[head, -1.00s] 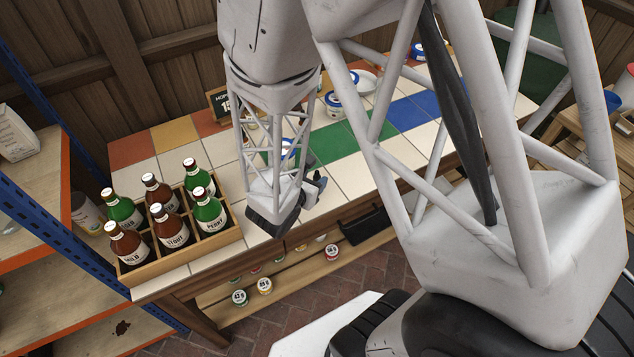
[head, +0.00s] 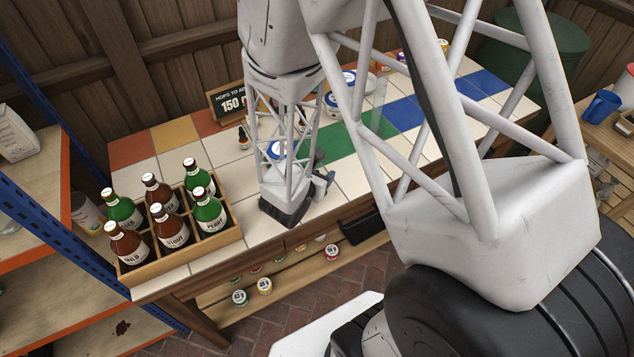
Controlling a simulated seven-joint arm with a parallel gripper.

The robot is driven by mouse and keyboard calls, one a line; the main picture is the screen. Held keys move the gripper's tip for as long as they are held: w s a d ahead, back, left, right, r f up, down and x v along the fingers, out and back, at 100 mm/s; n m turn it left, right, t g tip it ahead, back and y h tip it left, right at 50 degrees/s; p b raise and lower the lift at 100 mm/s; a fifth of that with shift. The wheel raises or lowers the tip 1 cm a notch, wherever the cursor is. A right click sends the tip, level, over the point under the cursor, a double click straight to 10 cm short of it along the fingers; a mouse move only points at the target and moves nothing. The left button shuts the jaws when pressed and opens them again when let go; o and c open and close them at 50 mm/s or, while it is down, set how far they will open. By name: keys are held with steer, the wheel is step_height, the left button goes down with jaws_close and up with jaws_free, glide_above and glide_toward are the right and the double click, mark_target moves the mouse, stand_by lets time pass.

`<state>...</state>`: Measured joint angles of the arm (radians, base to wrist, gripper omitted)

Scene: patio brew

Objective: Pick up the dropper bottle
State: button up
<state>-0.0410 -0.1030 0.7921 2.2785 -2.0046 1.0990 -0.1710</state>
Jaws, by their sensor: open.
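A small dark bottle with a dropper-like top (head: 243,139) stands upright on the tiled counter (head: 232,177), just left of my forearm and in front of the chalkboard sign. My gripper (head: 323,184) is at the lower end of the arm, low over the front part of the counter. It is open, with nothing visible in it. It is nearer the front edge than the bottle and to its right, clearly apart from it. My wrist hides part of the gripper.
A wooden crate (head: 180,251) of green and brown bottles stands at the counter's left end. The chalkboard sign (head: 230,101) reads "HOPS TO ADD 150". A white and blue tub (head: 275,150) is partly behind my forearm. Bare tiles lie between crate and arm.

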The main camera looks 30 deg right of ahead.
steer(key=shift+c, duration=0.5)
jaws_close()
steer(key=shift+r, duration=0.1)
step_height(320, 180, up, 10)
stand_by(0.8)
stand_by(0.5)
